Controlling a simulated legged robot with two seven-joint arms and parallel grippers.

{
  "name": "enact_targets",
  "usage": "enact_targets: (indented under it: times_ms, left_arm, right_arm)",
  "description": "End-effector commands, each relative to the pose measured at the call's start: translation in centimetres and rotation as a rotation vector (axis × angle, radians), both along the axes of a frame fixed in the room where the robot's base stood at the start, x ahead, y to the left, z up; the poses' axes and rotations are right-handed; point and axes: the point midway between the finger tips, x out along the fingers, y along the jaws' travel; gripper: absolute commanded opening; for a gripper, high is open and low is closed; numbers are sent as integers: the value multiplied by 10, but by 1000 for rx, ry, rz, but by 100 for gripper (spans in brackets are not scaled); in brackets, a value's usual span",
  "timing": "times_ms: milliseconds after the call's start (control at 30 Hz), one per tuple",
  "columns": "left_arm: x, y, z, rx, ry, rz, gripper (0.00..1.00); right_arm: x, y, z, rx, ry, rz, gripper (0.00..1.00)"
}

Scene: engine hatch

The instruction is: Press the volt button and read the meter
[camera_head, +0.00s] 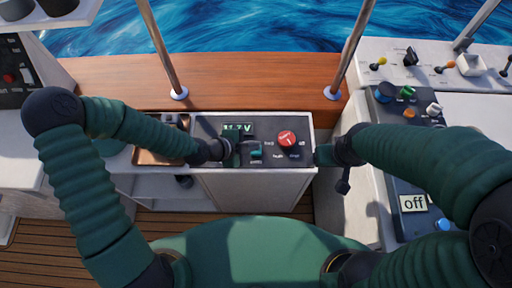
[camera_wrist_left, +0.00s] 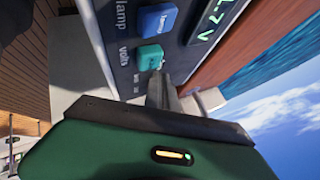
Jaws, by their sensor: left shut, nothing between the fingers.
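The control panel (camera_head: 300,122) is at the centre of the head view. Its meter (camera_head: 237,129) is lit green and ends in ".7 V"; the leading digits are hard to read. It also shows in the left wrist view (camera_wrist_left: 211,18). The teal volt button (camera_wrist_left: 150,57), labelled "volts", sits beside the blue lamp button (camera_wrist_left: 156,19). My left gripper (camera_wrist_left: 158,82) is shut and empty, its tips right at the volt button's edge; I cannot tell whether they touch or press it. My right gripper (camera_head: 325,155) is by the panel's right end, its jaws unclear.
A red rotary knob (camera_head: 287,139) stands on the panel's right half. A wooden ledge (camera_head: 245,78) with metal posts (camera_head: 160,50) lies behind it. Another switch panel (camera_head: 405,110) is at the right, with an "off" label (camera_head: 413,203) below.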

Motion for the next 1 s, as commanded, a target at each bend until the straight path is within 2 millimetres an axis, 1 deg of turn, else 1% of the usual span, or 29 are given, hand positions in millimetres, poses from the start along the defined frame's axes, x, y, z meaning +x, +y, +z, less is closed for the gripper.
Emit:
enact_targets:
  times_ms: [167,633,1000]
  left_arm:
    - [0,0,4,0,-1,-1,0]
    - [0,-1,51,0,-1,-2,0]
    - [0,0,50,-1,0,-1,0]
  right_arm:
    - [0,0,3,0,0,0,75]
    - [0,0,44,0,0,0,75]
    - [0,0,43,0,0,0,75]
